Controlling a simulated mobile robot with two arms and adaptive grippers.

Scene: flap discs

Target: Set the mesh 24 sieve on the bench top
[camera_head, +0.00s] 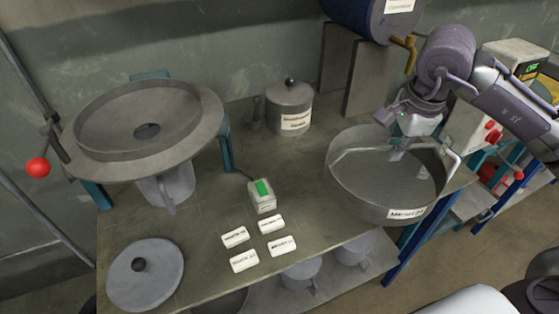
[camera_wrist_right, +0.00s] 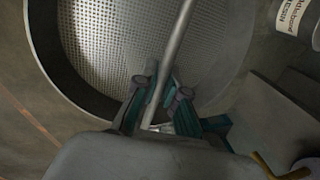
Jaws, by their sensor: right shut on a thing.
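The sieve (camera_head: 385,180) is a round grey pan with a mesh floor, a handle bar across its top and a white front label, apparently reading mesh 24. It shows over the right end of the bench top (camera_head: 210,205), its near rim overlapping the front edge. I cannot tell whether its underside touches the bench. My right gripper (camera_head: 408,141) is over the sieve. In the right wrist view, its fingers (camera_wrist_right: 155,88) are closed around the handle bar (camera_wrist_right: 178,40), with the mesh (camera_wrist_right: 110,45) below. My left gripper is out of view.
A wide round pan on a stand (camera_head: 205,125) is at the left. A lidded pot (camera_head: 290,105) stands at the back. A small box with a green display (camera_head: 262,196) and several white tags (camera_head: 271,223) lie mid-bench. A round lid (camera_head: 145,280) is at front left.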

